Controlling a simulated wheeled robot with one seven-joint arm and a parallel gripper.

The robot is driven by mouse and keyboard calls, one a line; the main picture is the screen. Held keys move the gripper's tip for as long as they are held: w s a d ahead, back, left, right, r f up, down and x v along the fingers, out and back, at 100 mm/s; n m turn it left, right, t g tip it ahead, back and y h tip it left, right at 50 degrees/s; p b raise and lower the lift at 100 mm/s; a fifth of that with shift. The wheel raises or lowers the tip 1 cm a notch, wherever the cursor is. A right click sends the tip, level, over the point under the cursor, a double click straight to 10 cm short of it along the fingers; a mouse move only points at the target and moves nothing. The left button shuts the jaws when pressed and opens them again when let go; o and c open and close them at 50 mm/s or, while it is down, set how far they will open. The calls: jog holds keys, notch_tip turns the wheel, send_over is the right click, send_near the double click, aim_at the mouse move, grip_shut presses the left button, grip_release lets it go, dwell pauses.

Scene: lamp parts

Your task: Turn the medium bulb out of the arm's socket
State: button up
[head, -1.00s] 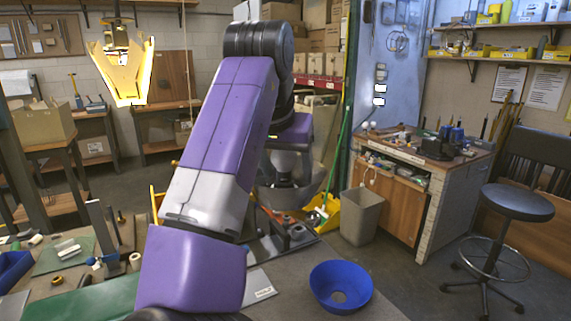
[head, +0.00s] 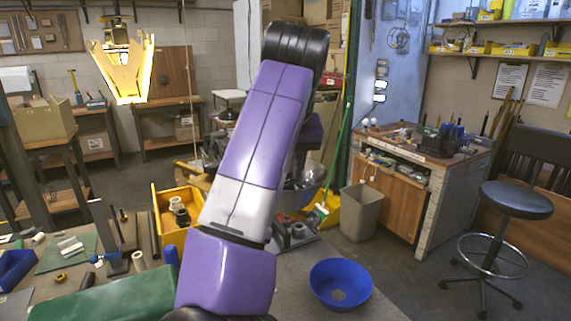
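I cannot make out the medium bulb or the arm's socket in the head view; my own purple arm covers the middle of the picture. My gripper is not visible, hidden behind my arm. A silvery rounded shape (head: 303,172) shows partly behind my forearm; I cannot tell what it is. A yellow bin (head: 163,206) left of my arm holds small dark and pale parts (head: 179,211). Dark and grey parts (head: 297,231) stand on the bench just right of my arm.
A blue bowl-shaped shade (head: 341,285) with a hole in its base sits on the bench at front right. A green box or cloth (head: 105,300) lies front left. A grey bin (head: 360,212), workbench (head: 440,190) and stool (head: 517,200) stand at right.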

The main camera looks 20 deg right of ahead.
jog(key=shift+a+n+y+p, duration=0.15)
jog(key=shift+n+y+p, duration=0.3)
jog(key=shift+n, duration=0.65)
jog(key=shift+r+n+y+p, duration=0.1)
jog(key=shift+n+y+p, duration=0.35)
jog(key=shift+n+p, duration=0.45)
jog(key=shift+p, duration=0.1)
jog(key=shift+s+a+n+g+y+p, duration=0.1)
jog(key=shift+n+y+p, duration=0.5)
jog(key=shift+p, duration=1.15)
jog(key=shift+w+a+n+g+y+p, duration=0.2)
jog(key=shift+n+p, duration=0.75)
jog(key=shift+p, duration=0.75)
jog(key=shift+s+a+n+y+p, duration=0.15)
jog(key=shift+n+y+p, duration=0.5)
jog(key=shift+p, duration=1.1)
jog(key=shift+n, duration=0.3)
jog(key=shift+s+n+p, duration=0.1)
jog(key=shift+n+p, duration=0.6)
jog(key=shift+p, duration=0.95)
jog(key=shift+a+n+g+y, duration=0.15)
jog(key=shift+n+g+y, duration=0.4)
jog(key=shift+n, duration=0.15)
jog(key=shift+s+n+g+y, duration=0.15)
jog(key=shift+n+g+y, duration=0.2)
jog(key=shift+n, duration=0.65)
jog(key=shift+s+n+g+y, duration=0.15)
jog(key=shift+n+g, duration=0.25)
jog(key=shift+n, duration=0.6)
